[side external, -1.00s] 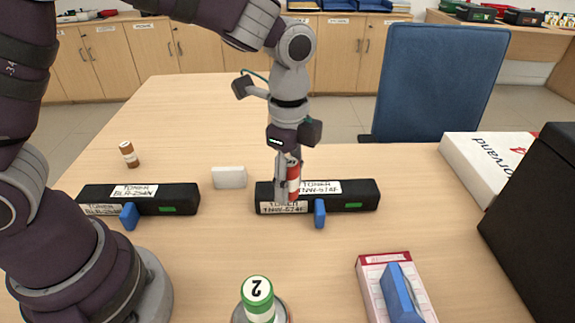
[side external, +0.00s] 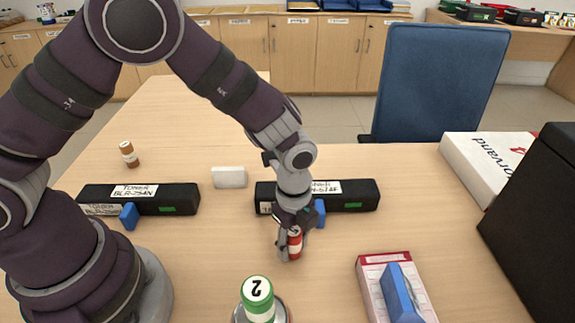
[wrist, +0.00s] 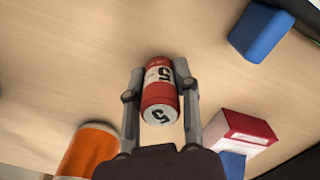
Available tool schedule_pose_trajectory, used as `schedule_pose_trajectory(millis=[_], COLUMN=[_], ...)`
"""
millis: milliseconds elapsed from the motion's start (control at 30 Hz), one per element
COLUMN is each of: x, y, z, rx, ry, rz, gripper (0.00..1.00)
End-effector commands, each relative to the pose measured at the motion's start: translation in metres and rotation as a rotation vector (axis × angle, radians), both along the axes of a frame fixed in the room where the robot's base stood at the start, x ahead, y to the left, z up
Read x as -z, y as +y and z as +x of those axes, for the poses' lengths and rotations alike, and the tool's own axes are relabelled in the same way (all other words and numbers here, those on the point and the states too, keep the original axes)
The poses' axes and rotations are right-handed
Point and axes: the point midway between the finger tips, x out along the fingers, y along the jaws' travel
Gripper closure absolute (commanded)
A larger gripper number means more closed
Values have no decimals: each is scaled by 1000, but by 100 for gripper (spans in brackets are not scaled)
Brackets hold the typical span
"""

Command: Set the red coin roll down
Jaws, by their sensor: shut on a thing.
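The red coin roll (side external: 295,243) is red with a pale band and stands roughly upright between my gripper's fingers. My gripper (side external: 289,250) is shut on it, low over the table in front of the right toner box. In the wrist view the coin roll (wrist: 159,90) shows a "5" on its end and side, with one finger of my gripper (wrist: 160,98) on each side. I cannot tell whether its bottom touches the table.
Two black toner boxes (side external: 160,198) (side external: 358,196) lie behind, with blue blocks (side external: 129,216) (side external: 320,213) at their fronts. A red-and-white box (side external: 372,270) lies front right. Bare table (side external: 205,262) surrounds my gripper.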

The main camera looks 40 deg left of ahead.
Motion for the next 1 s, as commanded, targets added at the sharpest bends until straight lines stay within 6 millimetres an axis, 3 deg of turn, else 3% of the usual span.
schedule_pose_trajectory(millis=[367, 400, 600, 900, 1000], x=[6, 6, 6, 5, -6], y=[0, 0, 0, 0, -1], z=[0, 0, 0, 0, 1], rx=[0, 0, 0, -1, 0], ry=[0, 0, -1, -1, -5], rz=[0, 0, 0, -1, -3], gripper=[100, 71, 46, 46, 46])
